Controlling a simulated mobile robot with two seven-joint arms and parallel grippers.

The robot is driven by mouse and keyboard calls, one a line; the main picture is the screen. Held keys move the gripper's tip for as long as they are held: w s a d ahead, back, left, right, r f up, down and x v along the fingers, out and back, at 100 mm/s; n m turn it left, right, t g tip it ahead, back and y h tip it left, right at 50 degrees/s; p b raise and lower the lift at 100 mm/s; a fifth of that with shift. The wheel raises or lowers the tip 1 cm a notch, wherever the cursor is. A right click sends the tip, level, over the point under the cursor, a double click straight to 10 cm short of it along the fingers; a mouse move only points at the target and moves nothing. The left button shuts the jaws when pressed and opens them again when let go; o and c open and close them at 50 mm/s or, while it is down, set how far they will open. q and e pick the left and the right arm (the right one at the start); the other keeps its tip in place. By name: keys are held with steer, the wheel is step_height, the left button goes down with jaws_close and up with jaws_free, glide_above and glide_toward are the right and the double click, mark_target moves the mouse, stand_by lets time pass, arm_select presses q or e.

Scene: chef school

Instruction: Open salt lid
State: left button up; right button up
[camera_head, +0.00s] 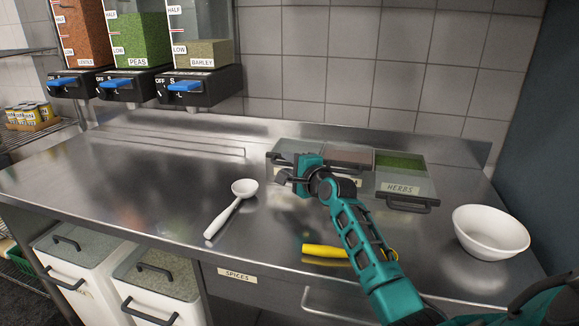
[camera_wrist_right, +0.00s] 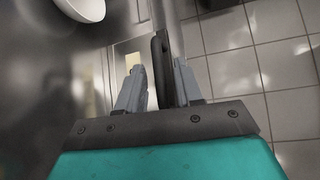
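A row of three lidded containers is set into the counter's back right. The leftmost one (camera_head: 281,157) is partly hidden by my right gripper, and its label cannot be read. The middle one (camera_head: 350,158) has brown contents and a mostly hidden label. The right one is marked HERBS (camera_head: 401,188). No salt label is readable. My right gripper (camera_head: 284,178) is at the front of the leftmost container. In the right wrist view its fingers are apart, with a dark handle bar (camera_wrist_right: 159,62) between them, nearer the right finger. My left gripper is out of view.
A white ladle (camera_head: 231,207) lies left of my right arm. A yellow-handled tool (camera_head: 322,251) lies partly under the arm. A white bowl (camera_head: 490,232) stands at the right. Dispensers (camera_head: 135,88) hang at the back left. The counter's left side (camera_head: 110,190) is clear.

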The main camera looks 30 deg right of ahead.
steer(key=shift+w, duration=0.1)
steer(key=shift+c, duration=0.2)
jaws_close()
stand_by(0.5)
